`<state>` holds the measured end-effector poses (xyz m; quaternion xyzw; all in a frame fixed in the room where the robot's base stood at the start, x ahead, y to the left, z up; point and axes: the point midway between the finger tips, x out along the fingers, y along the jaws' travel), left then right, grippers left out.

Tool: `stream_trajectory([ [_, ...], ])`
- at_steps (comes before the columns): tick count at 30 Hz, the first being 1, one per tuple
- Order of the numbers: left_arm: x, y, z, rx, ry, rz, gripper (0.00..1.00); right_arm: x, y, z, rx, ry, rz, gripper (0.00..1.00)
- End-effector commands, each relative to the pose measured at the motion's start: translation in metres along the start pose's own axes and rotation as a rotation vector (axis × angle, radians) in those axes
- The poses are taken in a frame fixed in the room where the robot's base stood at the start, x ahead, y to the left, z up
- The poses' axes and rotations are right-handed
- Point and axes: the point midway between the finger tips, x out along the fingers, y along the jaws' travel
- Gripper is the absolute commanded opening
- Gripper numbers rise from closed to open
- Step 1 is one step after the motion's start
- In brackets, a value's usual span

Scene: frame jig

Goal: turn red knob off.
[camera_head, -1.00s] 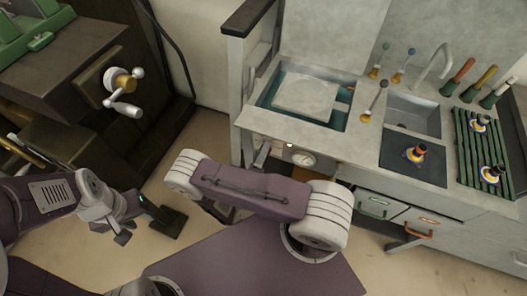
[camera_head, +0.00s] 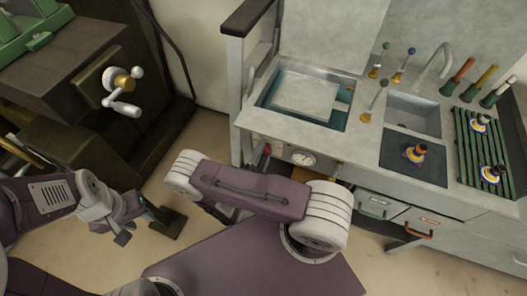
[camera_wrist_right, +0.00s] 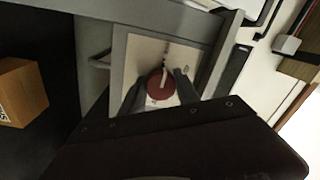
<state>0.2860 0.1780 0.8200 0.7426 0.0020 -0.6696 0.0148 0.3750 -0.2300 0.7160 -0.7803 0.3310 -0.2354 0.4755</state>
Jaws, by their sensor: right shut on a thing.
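The red knob (camera_wrist_right: 160,86) is on a pale panel in the right wrist view, with a light pointer line running up from it. My right gripper (camera_wrist_right: 158,92) is shut on the knob, with one dark finger on each side. In the head view a small red part (camera_head: 267,149) shows at the front of the kitchen unit, left of the white dial (camera_head: 303,158). My right arm hides much of that area. My left gripper (camera_head: 150,219) is low at the left, away from the unit; its finger gap is unclear.
The kitchen unit (camera_head: 300,129) has a sink (camera_head: 413,115) and a striped rack (camera_head: 480,150) on top. A dark machine with a crank (camera_head: 122,107) stands at the left. A cardboard box (camera_wrist_right: 20,92) lies at the left of the wrist view.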

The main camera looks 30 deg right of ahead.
Motion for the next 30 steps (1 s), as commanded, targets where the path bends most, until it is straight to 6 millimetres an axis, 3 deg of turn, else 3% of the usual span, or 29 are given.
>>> stream_trajectory([
  [18,-0.0005,0.0,0.0,0.0,0.0,0.0,0.36,0.0001,-0.0029,-0.0003,-0.036,-0.001,-0.007,0.0],
  [19,-0.0005,0.0,0.0,0.0,0.0,0.0,0.36,0.0001,-0.0029,-0.0003,-0.036,-0.001,-0.007,0.43],
  [21,-0.0005,0.0,-0.0001,0.0,0.0,0.0,0.36,0.0001,-0.0025,-0.0002,-0.036,-0.002,-0.006,0.58],
  [30,-0.0003,0.0,0.0,0.0,0.0,0.0,0.36,-0.0003,-0.001,-0.0003,-0.035,-0.002,-0.003,0.58],
])
